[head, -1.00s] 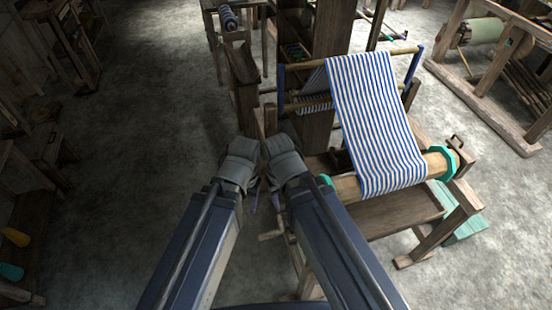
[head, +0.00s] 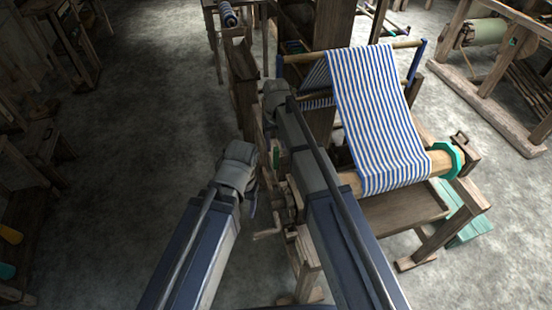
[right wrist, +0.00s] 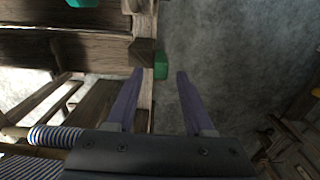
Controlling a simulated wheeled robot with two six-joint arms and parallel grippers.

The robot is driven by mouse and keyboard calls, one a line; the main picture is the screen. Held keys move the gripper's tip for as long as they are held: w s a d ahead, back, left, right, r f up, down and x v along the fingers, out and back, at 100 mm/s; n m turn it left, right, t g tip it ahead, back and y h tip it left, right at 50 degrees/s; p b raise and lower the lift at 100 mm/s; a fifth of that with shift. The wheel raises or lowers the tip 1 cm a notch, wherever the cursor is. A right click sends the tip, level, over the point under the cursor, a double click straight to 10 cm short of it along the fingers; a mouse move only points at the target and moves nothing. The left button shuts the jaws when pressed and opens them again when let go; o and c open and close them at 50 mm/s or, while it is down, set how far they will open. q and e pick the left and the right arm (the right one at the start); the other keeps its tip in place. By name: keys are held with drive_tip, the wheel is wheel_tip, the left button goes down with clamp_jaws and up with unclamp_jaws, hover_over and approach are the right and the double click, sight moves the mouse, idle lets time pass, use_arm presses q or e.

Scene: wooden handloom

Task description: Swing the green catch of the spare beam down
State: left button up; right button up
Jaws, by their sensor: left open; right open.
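A small green block (right wrist: 161,66), which may be the catch, shows in the right wrist view beside a wooden post, just beyond my right fingertips and between their lines. My right gripper (right wrist: 160,73) is open, its two purple fingers apart with nothing between them. In the head view a small green piece (head: 275,152) shows beside my right forearm; I cannot tell if it is the same one. My right fingers are hidden there. My left gripper (head: 250,197) hangs lower, left of the loom frame, mostly hidden by its wrist, holding nothing visible.
The loom carries striped blue-white cloth (head: 375,110) over a wooden beam with a green collar (head: 446,160). Another green part (right wrist: 83,3) shows at the top of the wrist view. A second frame with a pale green roll (head: 486,32) stands far right. Left floor is open.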

drive_tip(key=b, duration=0.7)
hover_over(276, 169)
wheel_tip(276, 169, down, 7)
drive_tip(key=shift+f, duration=0.1)
drive_tip(key=shift+p, duration=0.3)
clamp_jaws()
idle(0.7)
